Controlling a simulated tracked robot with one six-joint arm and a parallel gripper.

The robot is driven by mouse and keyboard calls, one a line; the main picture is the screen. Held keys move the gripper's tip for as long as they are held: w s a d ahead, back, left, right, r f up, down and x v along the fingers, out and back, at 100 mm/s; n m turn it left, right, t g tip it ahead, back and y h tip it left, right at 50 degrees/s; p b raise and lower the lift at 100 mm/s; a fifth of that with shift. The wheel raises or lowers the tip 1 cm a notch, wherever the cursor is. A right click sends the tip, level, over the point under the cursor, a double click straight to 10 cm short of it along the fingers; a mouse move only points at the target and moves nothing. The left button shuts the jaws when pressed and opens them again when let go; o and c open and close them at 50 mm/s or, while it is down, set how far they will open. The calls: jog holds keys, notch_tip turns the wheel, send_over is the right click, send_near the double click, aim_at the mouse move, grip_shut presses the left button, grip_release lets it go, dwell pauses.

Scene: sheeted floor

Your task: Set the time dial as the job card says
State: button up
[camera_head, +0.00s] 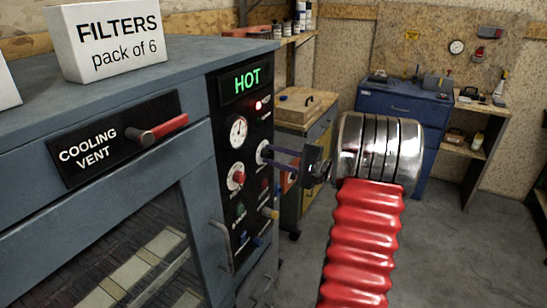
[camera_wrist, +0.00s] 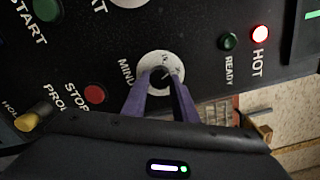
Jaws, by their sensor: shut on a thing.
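The time dial (camera_wrist: 160,60), a white round dial with "MIN" lettering beside it, is in the middle of the wrist view. In the head view the dial (camera_head: 262,149) is on the black panel's right side, partly covered by my fingers. My gripper (camera_wrist: 160,82) has its two purple fingers shut on the dial's knob, with one finger on each side. The scale marks and pointer are too small and covered to read. My gripper also shows in the head view (camera_head: 270,153), reaching the panel from the right. I see no job card.
The black panel (camera_wrist: 205,65) holds a lit red HOT lamp (camera_wrist: 260,34), a dark READY lamp (camera_wrist: 228,41), a red STOP button (camera_wrist: 94,94) and a green START button (camera_wrist: 47,9). A COOLING VENT handle (camera_head: 157,132) sits left. A FILTERS box (camera_head: 110,40) stands on top.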

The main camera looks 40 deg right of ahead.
jog(key=n, duration=0.6)
jog(key=shift+a+f+n, duration=0.15)
jog(key=shift+f+n, duration=0.05)
jog(key=shift+n, duration=0.1)
dwell(0.3)
jog(key=o, duration=1.1)
jog(key=shift+r, duration=0.15)
jog(key=shift+c, duration=0.2)
jog(key=v, duration=1.4)
jog(key=shift+w, duration=0.1)
